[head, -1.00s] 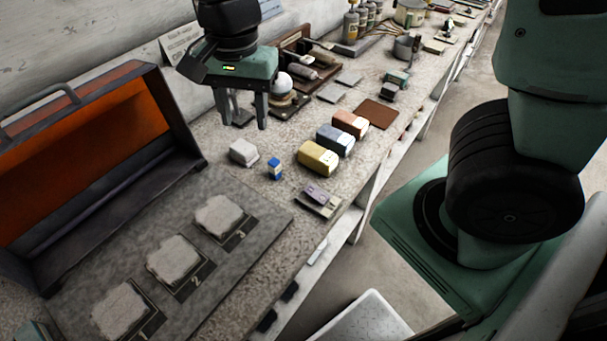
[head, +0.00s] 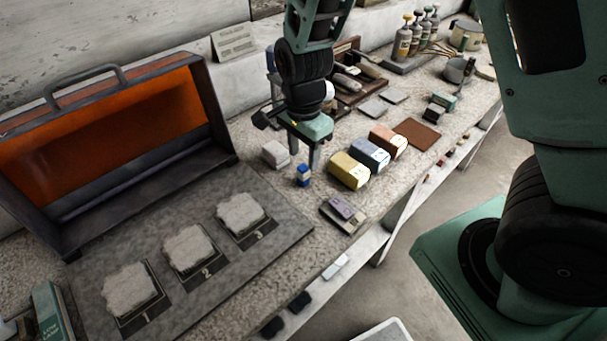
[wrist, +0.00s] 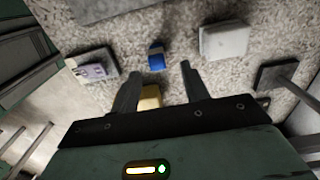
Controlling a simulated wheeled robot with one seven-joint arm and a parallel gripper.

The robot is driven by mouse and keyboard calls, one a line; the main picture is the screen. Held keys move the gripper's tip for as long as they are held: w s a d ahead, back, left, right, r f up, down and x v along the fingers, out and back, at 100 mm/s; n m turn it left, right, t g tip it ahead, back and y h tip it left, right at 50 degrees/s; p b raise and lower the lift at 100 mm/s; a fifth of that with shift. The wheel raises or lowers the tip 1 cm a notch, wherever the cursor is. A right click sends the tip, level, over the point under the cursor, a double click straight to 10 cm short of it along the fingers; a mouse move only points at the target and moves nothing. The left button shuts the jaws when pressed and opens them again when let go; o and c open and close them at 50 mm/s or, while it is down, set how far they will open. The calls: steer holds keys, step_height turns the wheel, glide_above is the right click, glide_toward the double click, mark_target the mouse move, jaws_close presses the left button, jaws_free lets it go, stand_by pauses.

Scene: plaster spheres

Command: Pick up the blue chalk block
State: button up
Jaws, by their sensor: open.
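The blue chalk block (head: 303,179) is a small upright blue piece with a pale band, standing on the speckled bench. In the wrist view the blue chalk block (wrist: 156,57) shows just beyond and between the fingertips, apart from both. My gripper (head: 304,158) is open and empty, pointing down above and just behind the block in the head view. In the wrist view my gripper (wrist: 160,68) has its two fingers spread, with part of a yellow block (wrist: 150,97) visible between them.
A white block (head: 276,153) stands close left of the blue one. Yellow, grey-blue (head: 370,153) and orange blocks line up to the right. A grey device (head: 342,214) lies near the front edge. A numbered board (head: 190,290) and open orange-lined case (head: 120,130) fill the left.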

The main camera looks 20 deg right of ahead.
mark_target(303, 167)
steer(key=f, duration=0.5)
steer(key=shift+s+a+f, duration=0.1)
steer(key=shift+s+f, duration=0.1)
steer(key=shift+f, duration=0.1)
jaws_close()
